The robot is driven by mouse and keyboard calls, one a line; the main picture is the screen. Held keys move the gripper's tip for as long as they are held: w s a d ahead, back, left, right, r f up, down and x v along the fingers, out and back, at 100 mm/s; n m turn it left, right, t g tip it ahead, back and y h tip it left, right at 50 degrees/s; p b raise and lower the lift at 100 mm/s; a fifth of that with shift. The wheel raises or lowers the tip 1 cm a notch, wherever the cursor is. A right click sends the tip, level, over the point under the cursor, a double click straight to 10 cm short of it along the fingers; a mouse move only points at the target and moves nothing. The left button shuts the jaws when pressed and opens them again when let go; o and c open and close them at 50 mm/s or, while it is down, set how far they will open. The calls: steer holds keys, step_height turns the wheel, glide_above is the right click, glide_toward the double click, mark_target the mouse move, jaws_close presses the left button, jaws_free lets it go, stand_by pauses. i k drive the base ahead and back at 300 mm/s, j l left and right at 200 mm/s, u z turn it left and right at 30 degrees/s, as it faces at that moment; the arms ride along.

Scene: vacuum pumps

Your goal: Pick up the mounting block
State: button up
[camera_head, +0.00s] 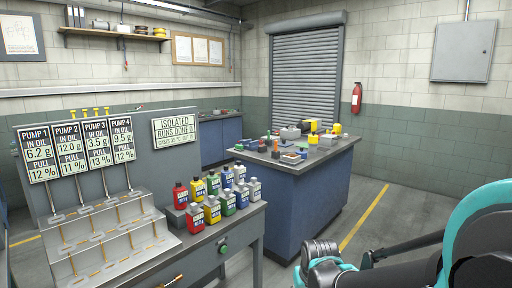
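Several small objects stand on the grey top of the blue workbench (305,165) in the middle of the room. They include a grey machine-like body (290,133), yellow parts and some small dark, grey and orange blocks. They are too small in this view to tell which one is the mounting block. Teal and black links of my arm fill the lower right, in front of the floor and well nearer than the workbench. I cannot make out my gripper's fingers among them.
A nearer bench on the left holds a stepped grey rack (105,240), a pump readings panel (95,145) and several coloured bottles (212,205). A blue cabinet (220,138) stands behind. Floor with a yellow line (362,217) is open right of the workbench.

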mark_target(263, 148)
steer(key=i+l+u, duration=0.1)
steer(key=i+l, duration=0.2)
steer(key=i+l+u, duration=0.1)
steer(key=i+l, duration=0.2)
steer(key=i+l+u, duration=0.1)
steer(key=i+l, duration=0.2)
steer(key=l, duration=0.2)
steer(key=i+l+u, duration=0.1)
steer(key=i+l, duration=0.15)
steer(key=l, duration=0.15)
steer(key=i+l+u, duration=0.1)
steer(key=i+l, duration=0.15)
steer(key=l, duration=0.15)
